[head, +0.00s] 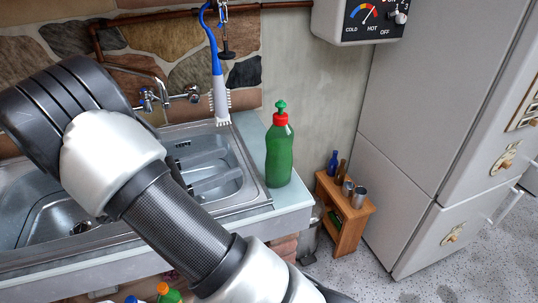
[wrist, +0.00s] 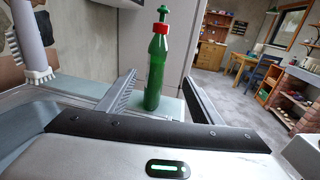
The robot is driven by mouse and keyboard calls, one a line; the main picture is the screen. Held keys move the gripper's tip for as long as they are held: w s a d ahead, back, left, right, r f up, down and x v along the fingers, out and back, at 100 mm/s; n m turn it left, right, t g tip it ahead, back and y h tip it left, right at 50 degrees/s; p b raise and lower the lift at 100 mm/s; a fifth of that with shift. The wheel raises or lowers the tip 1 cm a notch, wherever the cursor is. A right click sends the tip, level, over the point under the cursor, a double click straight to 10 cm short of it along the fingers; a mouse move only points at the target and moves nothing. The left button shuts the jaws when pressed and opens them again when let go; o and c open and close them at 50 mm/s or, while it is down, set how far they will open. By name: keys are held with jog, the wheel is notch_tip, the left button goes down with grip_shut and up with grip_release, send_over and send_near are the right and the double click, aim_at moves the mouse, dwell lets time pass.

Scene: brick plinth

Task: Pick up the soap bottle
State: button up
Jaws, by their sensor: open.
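The soap bottle (head: 279,152) is green with a red collar and a green cap. It stands upright on the light counter strip (head: 290,200) at the right of the sink. In the wrist view the bottle (wrist: 157,65) stands upright beyond and between the two fingers of my gripper (wrist: 160,95). The gripper is open, with a gap on each side of the bottle.
A metal sink (head: 215,178) lies left of the bottle. A blue-and-white brush (head: 220,95) hangs behind it. A small wooden shelf (head: 345,215) with bottles and cups stands on the floor at right, beside a white fridge (head: 430,120). More bottles (head: 168,293) show at the bottom edge.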

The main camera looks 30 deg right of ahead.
aim_at(269, 147)
jog(key=d, duration=1.1)
jog(key=shift+s+d, duration=0.1)
jog(key=shift+d, duration=0.2)
jog(key=shift+d+r+b, duration=0.15)
jog(key=shift+d+b, duration=0.15)
jog(key=shift+d, duration=2.6)
jog(key=shift+r, duration=0.1)
grip_shut()
